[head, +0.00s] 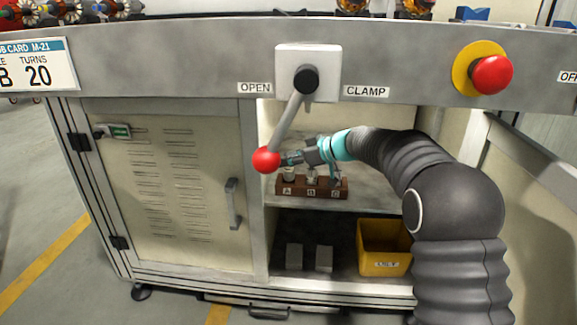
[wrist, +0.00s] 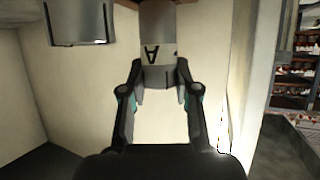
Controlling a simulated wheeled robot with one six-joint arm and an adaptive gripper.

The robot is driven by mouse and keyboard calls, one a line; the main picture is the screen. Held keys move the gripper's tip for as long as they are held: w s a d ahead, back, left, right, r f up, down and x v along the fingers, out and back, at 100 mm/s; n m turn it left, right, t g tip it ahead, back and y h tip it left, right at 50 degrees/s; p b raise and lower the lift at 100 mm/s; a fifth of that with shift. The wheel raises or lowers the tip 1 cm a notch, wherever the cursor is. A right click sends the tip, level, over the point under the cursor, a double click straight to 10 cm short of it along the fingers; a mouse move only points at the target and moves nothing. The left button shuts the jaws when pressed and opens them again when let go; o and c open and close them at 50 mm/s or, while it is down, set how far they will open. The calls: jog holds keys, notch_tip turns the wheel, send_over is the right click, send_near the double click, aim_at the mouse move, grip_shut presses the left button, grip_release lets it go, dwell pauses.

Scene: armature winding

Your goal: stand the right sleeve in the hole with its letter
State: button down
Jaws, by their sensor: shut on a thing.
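A brown wooden block (head: 318,194) with labels A, B and C sits on the upper cupboard shelf, with small pale pieces above its labels. The sleeve has a pale band with an upside-down letter A. I cannot tell whether the sleeve's far end is in a hole. The job card (head: 40,66) reads B 20.
The lever with its red ball (head: 266,160) hangs close in front of my gripper. A yellow bin (head: 384,264) and two grey blocks (head: 294,256) are on the lower shelf. The left cupboard door (head: 175,180) is shut. A red button (head: 492,75) is at the upper right.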

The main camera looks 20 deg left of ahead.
aim_at(289, 168)
jog(key=shift+w+a, duration=0.25)
jog(key=shift+w, duration=0.15)
jog(key=shift+f, duration=1.75)
jog(key=shift+f+b, duration=0.2)
jog(key=shift+b, duration=0.15)
jog(key=c, duration=0.8)
grip_release()
jog(key=shift+r, duration=0.1)
jog(key=shift+c, duration=0.2)
jog(key=shift+r+p, duration=0.15)
jog(key=shift+p, duration=0.15)
jog(key=v, duration=1.2)
jog(key=shift+b, duration=0.3)
jog(key=shift+d, duration=0.1)
